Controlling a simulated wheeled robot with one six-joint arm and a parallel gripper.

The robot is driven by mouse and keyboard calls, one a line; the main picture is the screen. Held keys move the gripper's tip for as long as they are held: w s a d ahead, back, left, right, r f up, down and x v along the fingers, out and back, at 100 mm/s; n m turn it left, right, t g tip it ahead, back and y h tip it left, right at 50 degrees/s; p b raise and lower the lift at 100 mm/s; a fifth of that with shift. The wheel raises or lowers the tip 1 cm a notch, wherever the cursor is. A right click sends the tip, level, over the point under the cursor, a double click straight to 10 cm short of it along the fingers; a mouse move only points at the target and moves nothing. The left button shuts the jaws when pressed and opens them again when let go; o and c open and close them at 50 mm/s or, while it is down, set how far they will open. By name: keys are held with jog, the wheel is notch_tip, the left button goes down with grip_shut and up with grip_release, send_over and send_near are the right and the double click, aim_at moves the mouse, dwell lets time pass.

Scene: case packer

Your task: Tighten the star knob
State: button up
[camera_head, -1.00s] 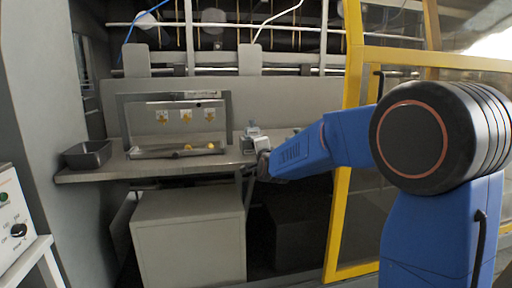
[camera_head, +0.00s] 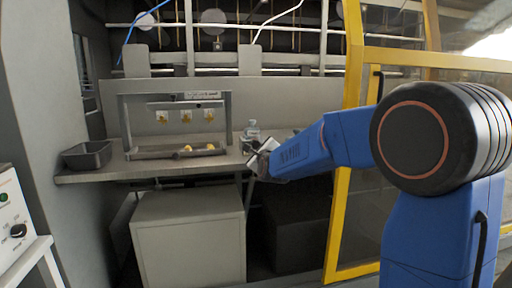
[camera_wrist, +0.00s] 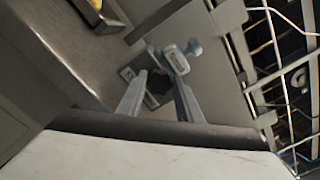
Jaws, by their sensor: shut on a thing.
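The star knob (camera_wrist: 157,88) appears as a dark shape between my fingers in the wrist view, largely hidden by them. My gripper (camera_wrist: 160,82) is shut on it, one finger on each side. A grey metal bracket (camera_wrist: 127,74) lies just beyond the fingertips. In the head view my gripper (camera_head: 262,160) is at the right end of the grey shelf (camera_head: 100,174). The knob cannot be made out there.
A metal frame with yellow tags (camera_head: 228,120) and a dark tray (camera_head: 87,155) stand further left. A yellow guard post (camera_head: 352,120) rises at right.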

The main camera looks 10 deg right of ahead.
jog(key=shift+d+f+m, duration=0.1)
jog(key=shift+f+m, duration=0.05)
jog(key=shift+m, duration=1.45)
jog(key=o, duration=1)
jog(key=shift+o, duration=0.2)
jog(key=s, duration=1.7)
jog(key=shift+s, duration=0.25)
